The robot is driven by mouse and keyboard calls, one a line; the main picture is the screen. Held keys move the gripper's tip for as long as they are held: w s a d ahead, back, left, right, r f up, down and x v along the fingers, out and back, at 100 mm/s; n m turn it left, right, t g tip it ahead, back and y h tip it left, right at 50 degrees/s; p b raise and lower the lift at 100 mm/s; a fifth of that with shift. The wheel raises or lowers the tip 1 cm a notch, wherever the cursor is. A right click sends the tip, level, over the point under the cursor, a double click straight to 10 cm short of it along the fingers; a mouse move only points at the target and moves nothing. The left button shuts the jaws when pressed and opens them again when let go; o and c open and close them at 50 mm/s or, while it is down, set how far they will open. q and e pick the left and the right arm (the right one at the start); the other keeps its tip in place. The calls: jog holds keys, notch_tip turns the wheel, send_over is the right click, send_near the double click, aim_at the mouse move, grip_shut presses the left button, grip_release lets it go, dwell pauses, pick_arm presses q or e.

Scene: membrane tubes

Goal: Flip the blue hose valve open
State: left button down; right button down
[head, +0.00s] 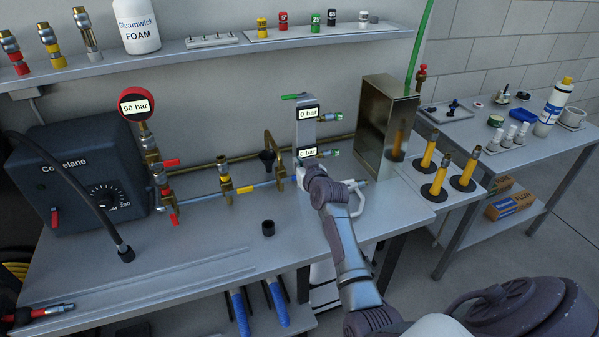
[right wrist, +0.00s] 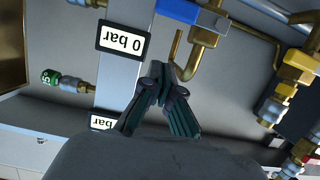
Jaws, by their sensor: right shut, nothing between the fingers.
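The blue valve handle (right wrist: 178,10) is a flat blue lever at the top edge of the right wrist view, beside a brass fitting (right wrist: 203,38). Only part of it shows there. In the head view my right arm covers that spot, so I cannot make out the handle. My right gripper (right wrist: 166,70) is shut and empty. Its fingertips are just below the handle in the wrist view, near the bent brass pipe, and appear apart from the handle. In the head view the right gripper (head: 303,170) is at the foot of the gauge post. My left gripper is out of view.
The gauge post (head: 306,130) carries two 0 bar displays and a green lever. A brass box (head: 387,125) stands to its right. Red-handled valves and the 90 bar gauge (head: 137,105) are at left. A black cap (head: 268,228) sits on the otherwise fairly clear bench front.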

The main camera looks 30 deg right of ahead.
jog(key=shift+f+p, duration=0.3)
jog(key=shift+f, duration=1.65)
jog(key=shift+s+d+f+m+b, duration=0.15)
jog(key=shift+f+m+b, duration=0.2)
jog(key=shift+m+b, duration=0.3)
notch_tip(320, 180, down, 5)
jog(key=m+t+y+b, duration=0.1)
jog(key=m+b, duration=0.3)
jog(key=b, duration=0.2)
jog(key=m+t+y+b, duration=0.1)
jog(key=m+y+b, duration=0.1)
jog(key=m+b, duration=0.3)
jog(key=shift+f+b, duration=0.2)
jog(key=shift+b, duration=0.35)
jog(key=shift+a+f+m+t+y+b, duration=0.2)
jog(key=shift+m+b, duration=0.25)
jog(key=shift+m, duration=0.15)
jog(key=shift+a+f+m+t+y+b, duration=0.1)
jog(key=shift+a+f+m+b, duration=0.1)
jog(key=shift+m+b, duration=0.3)
jog(key=shift+r, duration=0.25)
jog(key=shift+p, duration=0.3)
